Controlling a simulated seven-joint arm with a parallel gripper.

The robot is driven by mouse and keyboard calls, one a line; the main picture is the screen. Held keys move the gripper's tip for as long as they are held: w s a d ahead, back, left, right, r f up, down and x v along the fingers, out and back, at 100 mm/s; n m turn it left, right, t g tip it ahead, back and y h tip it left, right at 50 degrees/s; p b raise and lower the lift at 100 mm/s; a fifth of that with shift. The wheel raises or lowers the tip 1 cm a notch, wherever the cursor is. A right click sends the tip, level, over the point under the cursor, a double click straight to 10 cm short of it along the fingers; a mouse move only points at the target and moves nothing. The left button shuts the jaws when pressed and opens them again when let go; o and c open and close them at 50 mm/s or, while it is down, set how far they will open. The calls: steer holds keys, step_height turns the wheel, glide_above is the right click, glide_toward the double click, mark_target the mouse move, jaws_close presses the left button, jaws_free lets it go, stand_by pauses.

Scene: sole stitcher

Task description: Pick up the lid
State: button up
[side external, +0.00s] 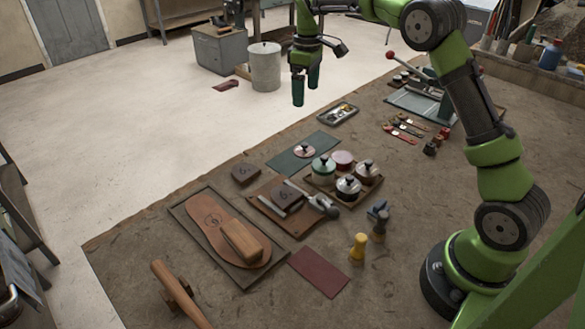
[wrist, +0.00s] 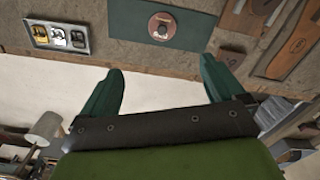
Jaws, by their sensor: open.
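A round lid (side external: 305,151) with a dark knob lies flat on the dark green mat (side external: 284,163), apart from the tins. My gripper (side external: 306,88) is open and empty, held high near the table's far edge, well away from the lid. In the wrist view both fingers of my gripper (wrist: 162,72) are spread apart, with the lid beyond the gap between them.
A metal tray (side external: 338,115) with small parts lies behind the mat. A brown block (side external: 245,173) sits left of it. The air around my gripper is clear.

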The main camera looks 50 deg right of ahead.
mark_target(305, 144)
step_height(305, 144, down, 17)
steer(key=shift+s+a+f, duration=0.1)
steer(key=shift+s+a, duration=0.05)
steer(key=c, duration=1.1)
